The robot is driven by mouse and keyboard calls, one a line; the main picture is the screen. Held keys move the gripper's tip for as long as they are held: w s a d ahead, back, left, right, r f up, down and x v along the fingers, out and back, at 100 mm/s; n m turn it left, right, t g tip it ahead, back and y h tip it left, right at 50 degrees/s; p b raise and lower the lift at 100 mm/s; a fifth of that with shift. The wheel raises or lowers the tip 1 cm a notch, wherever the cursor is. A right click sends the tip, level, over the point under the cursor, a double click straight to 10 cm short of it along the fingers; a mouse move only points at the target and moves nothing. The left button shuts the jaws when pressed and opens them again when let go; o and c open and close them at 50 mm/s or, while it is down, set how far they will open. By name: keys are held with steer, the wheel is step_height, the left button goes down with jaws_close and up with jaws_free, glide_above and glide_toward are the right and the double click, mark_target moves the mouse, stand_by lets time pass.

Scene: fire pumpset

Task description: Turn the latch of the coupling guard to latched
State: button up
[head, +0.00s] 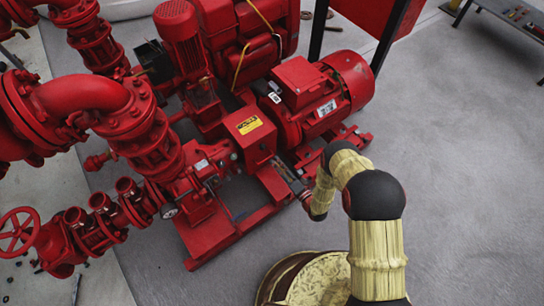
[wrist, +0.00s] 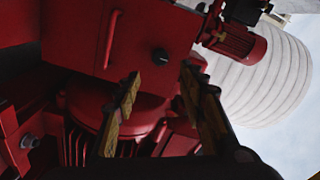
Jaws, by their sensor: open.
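The coupling guard (head: 250,136) is a red box with a yellow warning label, between the pump and the motor in the head view. In the wrist view a red panel (wrist: 140,30), apparently the guard's side, carries a small round black knob (wrist: 160,56) that looks like the latch. A thin red bar (wrist: 112,38) stands to its left. My gripper (wrist: 161,72) is open and empty, with its fingertips either side of and just below the knob in the picture. I cannot tell whether they touch anything. In the head view my gripper (head: 284,172) is beside the guard's lower right, partly hidden.
Red pipework and a handwheel (head: 18,230) are at the left. A small red motor (wrist: 240,45) and a pale ribbed tank (wrist: 265,85) show behind the panel.

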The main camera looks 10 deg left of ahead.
steer(key=shift+v, duration=1.25)
steer(key=shift+f, duration=0.1)
